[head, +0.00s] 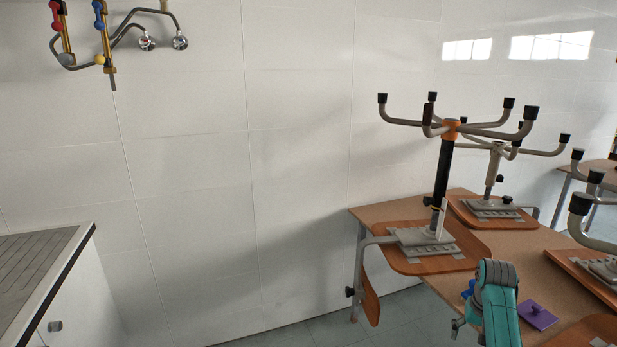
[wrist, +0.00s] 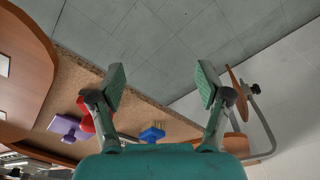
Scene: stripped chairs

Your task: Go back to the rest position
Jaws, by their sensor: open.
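My gripper shows in the wrist view (wrist: 161,86), its two fingers spread wide with nothing between them. Past the fingers are grey floor tiles and the edge of the table. In the head view my teal arm is at the lower right, in front of the table (head: 474,213). A purple piece (head: 538,315) and a blue piece (head: 468,289) lie on the tabletop on either side of the arm. In the wrist view a red piece (wrist: 84,117) is partly behind the left finger, near the purple and blue ones.
Upturned chairs, one with an orange hub (head: 450,128), stand on the table with legs up. A counter (head: 40,265) is at the left. Taps and pipes (head: 105,40) are on the white tiled wall. Floor between counter and table looks clear.

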